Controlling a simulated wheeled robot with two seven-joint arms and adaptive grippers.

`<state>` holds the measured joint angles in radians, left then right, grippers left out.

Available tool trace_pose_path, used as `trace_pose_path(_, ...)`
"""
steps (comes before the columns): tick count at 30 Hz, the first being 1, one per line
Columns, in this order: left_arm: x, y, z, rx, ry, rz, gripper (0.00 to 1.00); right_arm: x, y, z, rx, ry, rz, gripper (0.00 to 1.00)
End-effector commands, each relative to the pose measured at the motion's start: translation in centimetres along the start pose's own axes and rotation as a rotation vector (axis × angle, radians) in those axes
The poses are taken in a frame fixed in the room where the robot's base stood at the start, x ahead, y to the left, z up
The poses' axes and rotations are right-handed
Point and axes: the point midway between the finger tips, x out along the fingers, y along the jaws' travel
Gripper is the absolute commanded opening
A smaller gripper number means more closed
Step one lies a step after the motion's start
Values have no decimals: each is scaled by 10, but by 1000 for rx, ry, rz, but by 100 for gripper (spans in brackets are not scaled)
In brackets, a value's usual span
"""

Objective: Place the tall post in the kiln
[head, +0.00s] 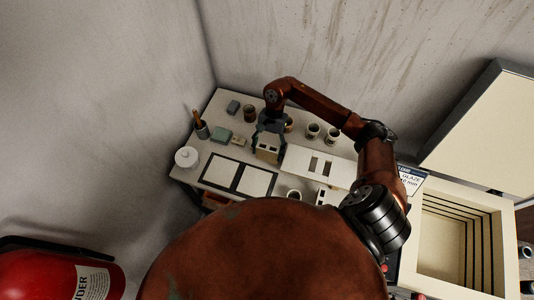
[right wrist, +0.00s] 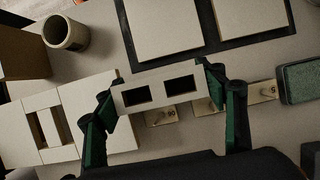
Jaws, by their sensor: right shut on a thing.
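A cream post (head: 267,154) with two dark rectangular holes is between the fingers of my right gripper (head: 268,138), over the middle of the table. In the right wrist view, the post (right wrist: 160,90) spans between the green and black fingers, which are shut on its ends. I cannot tell whether it still touches the table. The kiln (head: 495,247) stands at the right of the head view, open at the top, with a cream inside and dark grooves along its walls. The post is well apart from it. My left gripper is not in view.
The kiln's raised lid (head: 489,130) stands behind its opening. The table holds cups (head: 312,131), a white lidded jar (head: 187,157), dark-edged boards (head: 220,171) and cream slotted pieces (head: 318,163). A grey-green block (right wrist: 299,81) lies near the post. A red extinguisher (head: 45,274) is at lower left.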

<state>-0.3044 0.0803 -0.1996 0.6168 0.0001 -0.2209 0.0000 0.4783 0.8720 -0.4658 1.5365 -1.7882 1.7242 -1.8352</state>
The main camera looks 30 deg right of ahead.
Motion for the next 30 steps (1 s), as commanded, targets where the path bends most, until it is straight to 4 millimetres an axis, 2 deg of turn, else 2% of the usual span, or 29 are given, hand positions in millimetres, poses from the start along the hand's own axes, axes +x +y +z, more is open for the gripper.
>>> trace_pose_path(4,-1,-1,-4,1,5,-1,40,7,-6,-8,0,-3,0,33)
trace_pose_path(11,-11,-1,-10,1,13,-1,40,31,-5,-18,-1,-2,0,33)
trace_pose_path(23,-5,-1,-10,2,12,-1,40,37,-4,-21,-1,1,0,33)
trace_pose_path(24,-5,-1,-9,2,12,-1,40,37,-4,-22,0,1,1,65)
trace_pose_path(27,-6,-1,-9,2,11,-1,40,36,-4,-21,0,0,0,72)
trace_pose_path(30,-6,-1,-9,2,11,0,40,36,-4,-21,0,0,0,72)
